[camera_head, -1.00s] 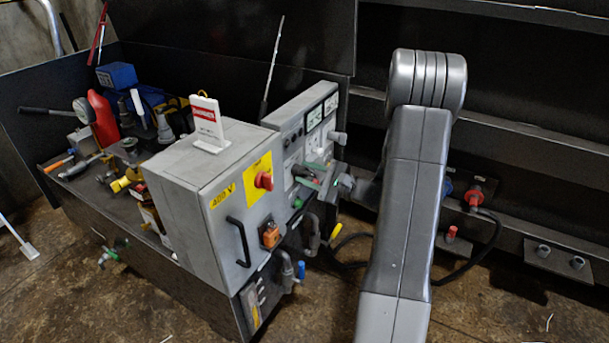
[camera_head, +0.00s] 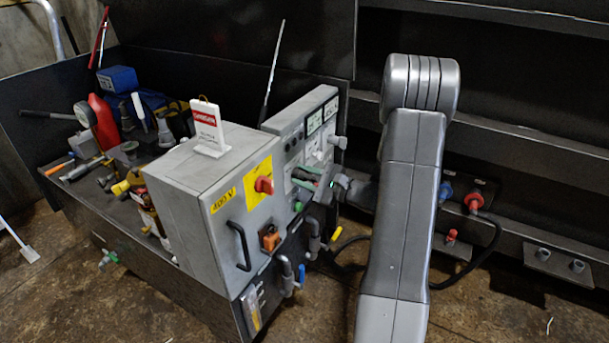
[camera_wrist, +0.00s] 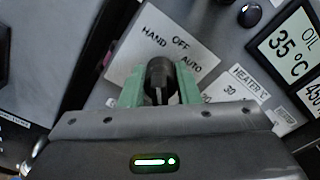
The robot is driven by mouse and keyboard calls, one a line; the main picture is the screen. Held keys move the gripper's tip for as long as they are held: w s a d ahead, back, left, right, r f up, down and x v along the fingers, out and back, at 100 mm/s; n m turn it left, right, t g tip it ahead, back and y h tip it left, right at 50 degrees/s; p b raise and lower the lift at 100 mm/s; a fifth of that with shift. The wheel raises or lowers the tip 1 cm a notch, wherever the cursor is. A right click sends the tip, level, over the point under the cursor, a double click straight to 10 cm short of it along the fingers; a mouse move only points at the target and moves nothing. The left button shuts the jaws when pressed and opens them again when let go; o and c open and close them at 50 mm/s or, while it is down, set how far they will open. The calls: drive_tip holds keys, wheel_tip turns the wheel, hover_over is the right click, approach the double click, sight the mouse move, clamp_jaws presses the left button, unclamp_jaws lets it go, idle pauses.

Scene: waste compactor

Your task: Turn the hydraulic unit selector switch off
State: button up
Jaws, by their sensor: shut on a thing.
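The selector switch (camera_wrist: 160,72) is a round black knob in the wrist view, with a plate (camera_wrist: 172,32) behind it marked HAND, OFF and AUTO. My gripper (camera_wrist: 159,84) has green fingers, one on each side of the knob, and is shut on it. Which mark the knob points to is not clear, since the fingers hide part of it. In the head view my gripper (camera_head: 307,179) is at the front of the grey control panel (camera_head: 287,125), and the switch is hidden there.
A grey 400 V cabinet (camera_head: 190,190) with a red rotary switch (camera_head: 264,185) stands left of the panel. A white danger sign (camera_head: 207,125) stands on it. An OIL display (camera_wrist: 290,45) and a HEATER label (camera_wrist: 255,90) are close right of my gripper. Pipes (camera_head: 285,270) with valves run below.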

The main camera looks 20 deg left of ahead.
drive_tip(key=m+p, duration=0.1)
drive_tip(key=m, duration=0.1)
drive_tip(key=m+p, duration=0.1)
drive_tip(key=p, duration=0.1)
drive_tip(key=shift+r+m, duration=0.2)
drive_tip(key=shift+m, duration=0.2)
drive_tip(key=m+p, duration=0.3)
drive_tip(key=m, duration=0.1)
drive_tip(key=shift+f, duration=0.15)
drive_tip(key=shift+f+m, duration=0.1)
drive_tip(key=shift+m, duration=0.2)
drive_tip(key=o, duration=0.6)
drive_tip(key=shift+w, duration=0.1)
drive_tip(key=shift+d, duration=0.1)
drive_tip(key=s+d+p, duration=0.1)
drive_tip(key=d, duration=1.2)
drive_tip(key=shift+d+p, duration=0.35)
